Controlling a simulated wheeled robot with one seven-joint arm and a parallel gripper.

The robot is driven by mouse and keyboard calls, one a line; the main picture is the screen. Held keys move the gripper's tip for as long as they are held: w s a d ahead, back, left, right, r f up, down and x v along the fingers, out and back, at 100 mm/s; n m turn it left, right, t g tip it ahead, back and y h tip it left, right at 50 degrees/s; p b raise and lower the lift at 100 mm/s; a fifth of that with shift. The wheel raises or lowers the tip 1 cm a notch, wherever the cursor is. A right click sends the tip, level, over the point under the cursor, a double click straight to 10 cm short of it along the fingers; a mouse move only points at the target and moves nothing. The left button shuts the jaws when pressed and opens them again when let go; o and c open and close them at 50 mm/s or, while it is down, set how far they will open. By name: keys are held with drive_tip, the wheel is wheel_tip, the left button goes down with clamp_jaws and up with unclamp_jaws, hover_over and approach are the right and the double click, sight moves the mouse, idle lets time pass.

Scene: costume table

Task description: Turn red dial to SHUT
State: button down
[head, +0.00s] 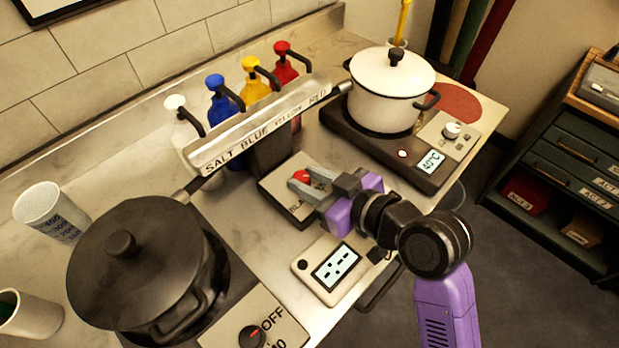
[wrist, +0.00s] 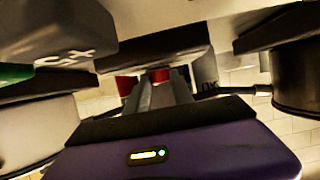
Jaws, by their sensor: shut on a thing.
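The red dial (head: 303,175) sits on a dark-edged panel (head: 279,205) in the middle of the counter, below the tilted trough. My gripper (head: 304,182) reaches in from the right and its fingers are closed on the dial. The fingers hide most of the dial, so its pointing cannot be read. In the wrist view, a red piece of the dial (wrist: 159,75) shows at the tips of my closed fingers (wrist: 160,88).
A labelled metal trough (head: 262,125) spans above the panel, close to my gripper. A black pot (head: 135,262) stands at left, a white pot (head: 391,90) on a hotplate at right. Several coloured pump bottles stand behind. A small display box (head: 332,270) lies in front.

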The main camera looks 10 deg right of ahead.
drive_tip(key=shift+s+h, duration=0.1)
drive_tip(key=shift+h, duration=0.2)
drive_tip(key=m+h+p, duration=0.1)
drive_tip(key=m+t+h+p, duration=0.1)
drive_tip(key=shift+s+a+r+p, duration=0.15)
drive_tip(key=shift+a+p, duration=0.1)
drive_tip(key=shift+p, duration=0.15)
drive_tip(key=shift+a+m+t+h+p, duration=0.2)
drive_tip(key=shift+m+t+h+p, duration=0.45)
drive_tip(key=shift+m+h, duration=0.5)
drive_tip(key=shift+a+f+m+h+b, duration=0.1)
drive_tip(key=shift+a+m+h+b, duration=0.1)
drive_tip(key=shift+m+h, duration=0.9)
drive_tip(key=shift+a+f+m+h+b, duration=0.1)
drive_tip(key=shift+a+m+h, duration=0.1)
drive_tip(key=shift+m+h, duration=0.85)
drive_tip(key=shift+h, duration=0.4)
drive_tip(key=c, duration=1.1)
unclamp_jaws()
